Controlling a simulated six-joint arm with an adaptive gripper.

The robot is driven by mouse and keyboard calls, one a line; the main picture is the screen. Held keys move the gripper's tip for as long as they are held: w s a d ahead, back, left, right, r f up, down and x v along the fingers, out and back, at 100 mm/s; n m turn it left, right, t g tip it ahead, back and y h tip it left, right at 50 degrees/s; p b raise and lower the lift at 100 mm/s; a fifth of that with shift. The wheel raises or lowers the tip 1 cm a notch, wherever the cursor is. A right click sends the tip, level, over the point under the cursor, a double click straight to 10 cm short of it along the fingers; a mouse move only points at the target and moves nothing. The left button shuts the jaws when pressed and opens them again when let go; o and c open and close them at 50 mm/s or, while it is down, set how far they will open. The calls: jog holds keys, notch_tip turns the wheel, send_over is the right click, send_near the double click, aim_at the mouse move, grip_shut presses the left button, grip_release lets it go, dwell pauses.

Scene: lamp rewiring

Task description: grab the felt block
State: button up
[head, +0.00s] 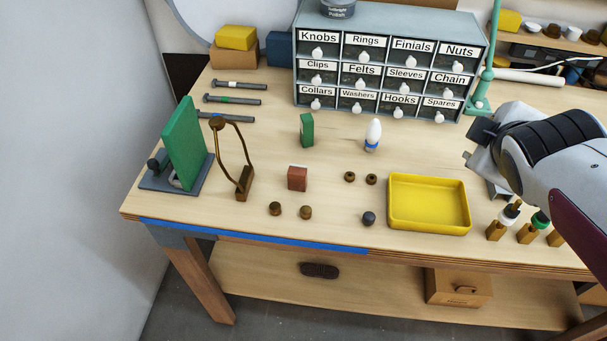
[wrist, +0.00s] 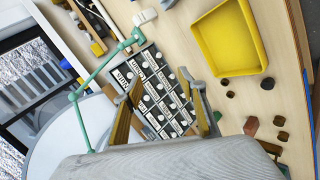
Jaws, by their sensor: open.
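Two small blocks stand on the wooden bench. One is an upright green block (head: 306,130) in front of the drawer cabinet. The other is a reddish-brown block (head: 297,178) nearer the front edge; it also shows in the wrist view (wrist: 251,125). I cannot tell from the surface which is felt. My gripper (head: 478,146) is at the right of the head view, above the bench and well apart from both blocks. In the wrist view my gripper (wrist: 166,90) is open, with nothing between its fingers.
A yellow tray (head: 429,228) lies at the front right. A white bulb (head: 373,134), small brown knobs and a dark ball (head: 369,218) stand around the blocks. A wire harp (head: 243,190) and a large green panel (head: 184,143) stand left. The drawer cabinet (head: 386,30) is behind.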

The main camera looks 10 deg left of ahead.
jog(key=w+a+n+t+y, duration=0.25)
jog(key=w+a+n, duration=0.25)
jog(key=w+n, duration=0.55)
jog(key=w+a+f+n+g+y, duration=0.1)
jog(key=w+a+f+n+y, duration=0.35)
jog(key=a+n, duration=0.5)
jog(key=n+g+y, duration=0.9)
jog(key=n+g, duration=0.2)
jog(key=n, duration=1)
send_near(307, 174)
jog(key=x, duration=0.4)
jog(key=shift+s+a+f, duration=0.1)
jog(key=shift+s+a, duration=0.1)
jog(key=shift+s, duration=0.15)
jog(key=shift+x, duration=1.3)
jog(key=shift+w+a+f, duration=0.1)
jog(key=shift+w+x, duration=0.15)
jog(key=shift+x, duration=1.1)
jog(key=shift+w+x, duration=0.1)
jog(key=shift+x, duration=1.1)
